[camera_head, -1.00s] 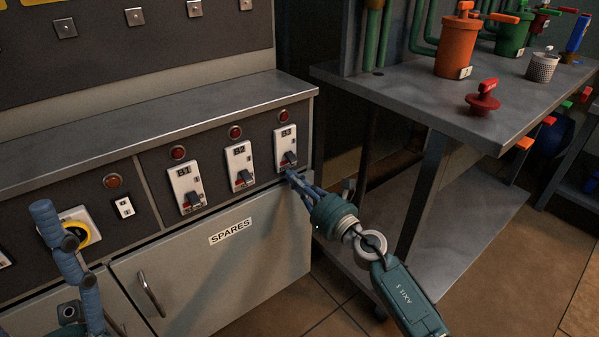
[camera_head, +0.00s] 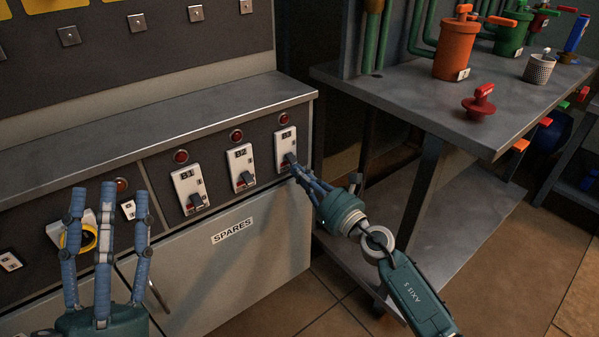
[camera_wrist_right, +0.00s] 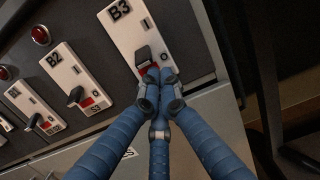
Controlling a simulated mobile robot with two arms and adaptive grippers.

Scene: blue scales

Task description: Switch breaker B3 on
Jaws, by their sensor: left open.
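Breaker B3 (camera_head: 285,137) is the rightmost of the white breakers on the dark panel. Its dark lever shows in the right wrist view (camera_wrist_right: 143,56), with a bit of red below it. My right gripper (camera_head: 294,168) has its fingertips bunched together at the lower part of B3. In the right wrist view its fingertips (camera_wrist_right: 160,84) are just below the lever; whether they touch it I cannot tell. Nothing shows between them. My left gripper (camera_head: 107,193) is open and empty, fingers up, in front of the cabinet at the left.
Breakers B2 (camera_head: 240,157) and B1 (camera_head: 187,181) are left of B3, each with a red lamp above. A yellow-ringed switch (camera_head: 84,238) is partly behind my left fingers. A metal bench (camera_head: 400,95) stands to the right, close to my right arm.

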